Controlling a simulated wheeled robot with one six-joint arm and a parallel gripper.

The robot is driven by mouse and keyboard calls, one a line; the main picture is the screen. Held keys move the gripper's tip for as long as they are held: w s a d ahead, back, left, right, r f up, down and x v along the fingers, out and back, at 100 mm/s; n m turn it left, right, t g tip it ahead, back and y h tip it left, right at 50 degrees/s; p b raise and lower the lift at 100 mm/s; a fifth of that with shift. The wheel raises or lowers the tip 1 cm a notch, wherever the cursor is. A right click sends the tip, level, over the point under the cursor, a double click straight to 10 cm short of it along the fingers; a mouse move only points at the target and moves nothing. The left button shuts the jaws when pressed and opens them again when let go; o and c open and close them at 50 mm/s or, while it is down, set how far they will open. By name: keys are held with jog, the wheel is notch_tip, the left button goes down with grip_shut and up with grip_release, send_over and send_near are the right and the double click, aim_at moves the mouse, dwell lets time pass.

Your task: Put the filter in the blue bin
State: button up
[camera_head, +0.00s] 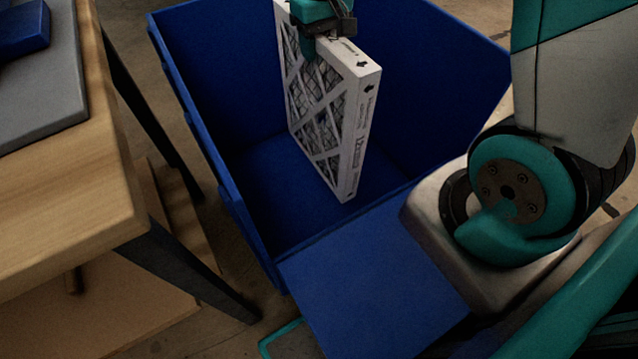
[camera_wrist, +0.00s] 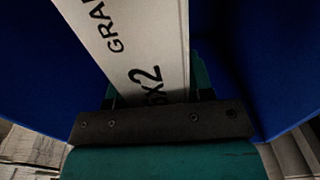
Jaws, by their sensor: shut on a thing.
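The filter (camera_head: 335,115) is a flat white-framed panel with a grey mesh face and dark printing. It hangs upright on its edge within the opening of the blue bin (camera_head: 195,105). My gripper (camera_head: 322,35) is shut on the filter's top edge. In the wrist view the filter's printed white edge (camera_wrist: 135,45) runs up between the fingers of my gripper (camera_wrist: 155,90), with blue bin walls on both sides. I cannot tell whether the filter's lower corner touches the bin floor.
A wooden table (camera_head: 70,190) with a grey mat (camera_head: 40,85) and a blue object (camera_head: 22,30) stands at the left, close to the bin. My arm and base fill the right. The bin floor around the filter looks bare.

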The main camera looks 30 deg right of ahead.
aim_at(321, 121)
notch_tip(321, 121, down, 20)
jog(key=b, duration=0.8)
jog(key=shift+f, duration=0.1)
jog(key=o, duration=1.3)
jog(key=shift+f, duration=0.1)
